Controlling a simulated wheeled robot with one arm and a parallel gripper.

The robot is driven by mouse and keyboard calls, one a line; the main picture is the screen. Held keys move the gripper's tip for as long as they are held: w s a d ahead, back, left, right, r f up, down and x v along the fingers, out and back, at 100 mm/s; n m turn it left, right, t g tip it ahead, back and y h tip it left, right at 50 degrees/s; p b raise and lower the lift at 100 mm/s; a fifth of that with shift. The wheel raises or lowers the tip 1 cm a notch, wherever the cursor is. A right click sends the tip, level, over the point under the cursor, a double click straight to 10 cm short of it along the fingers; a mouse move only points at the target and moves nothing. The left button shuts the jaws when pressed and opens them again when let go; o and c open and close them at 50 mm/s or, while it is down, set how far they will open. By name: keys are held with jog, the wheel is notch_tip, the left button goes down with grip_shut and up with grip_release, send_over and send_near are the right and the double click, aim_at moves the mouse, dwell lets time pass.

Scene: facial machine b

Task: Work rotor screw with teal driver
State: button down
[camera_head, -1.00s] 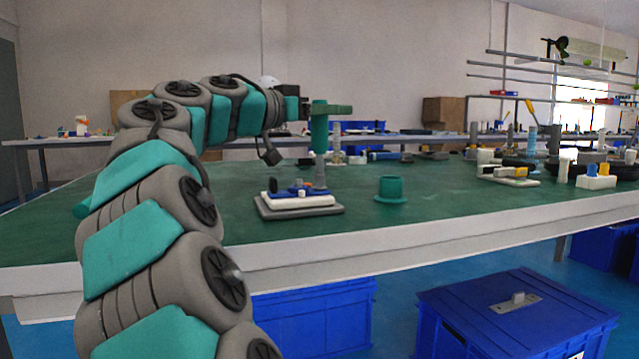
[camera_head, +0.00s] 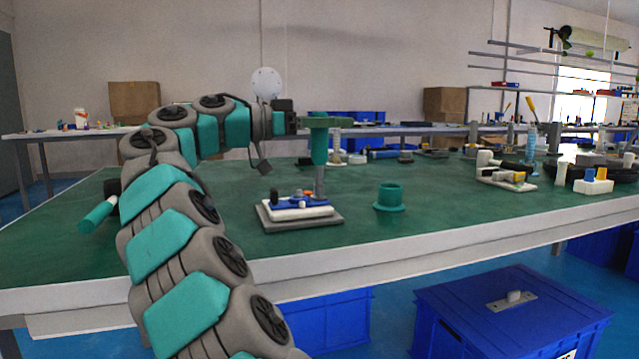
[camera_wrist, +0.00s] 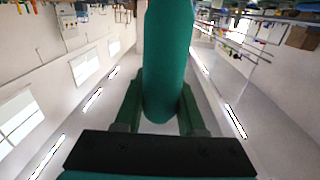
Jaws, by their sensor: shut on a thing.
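My gripper (camera_head: 300,123) is shut on the upright teal driver (camera_head: 320,146), above the green table. The driver's grey shaft (camera_head: 319,182) points down to the right part of the blue and white device (camera_head: 300,206), which sits on a grey base plate (camera_head: 330,220). I cannot tell whether the tip touches a screw. The rotor screw is too small to make out. In the wrist view the teal driver handle (camera_wrist: 166,60) stands between the two green fingers.
An empty teal cup-shaped holder (camera_head: 390,198) stands on the table right of the device. Parts with a yellow piece (camera_head: 515,177) and a white block (camera_head: 594,187) lie further right. Blue crates (camera_head: 510,315) stand on the floor. The front table strip is clear.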

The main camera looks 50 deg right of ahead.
jog(key=shift+s+r+m+g+y+p, duration=0.1)
jog(key=shift+r+m+g+y+p, duration=0.1)
jog(key=shift+m+g+y+p, duration=0.95)
jog(key=p, duration=0.3)
jog(key=shift+s+a+g, duration=0.1)
jog(key=shift+a+g, duration=0.05)
jog(key=shift+g, duration=0.1)
jog(key=shift+f+p, duration=0.2)
jog(key=shift+p, duration=0.2)
jog(key=shift+r, duration=0.15)
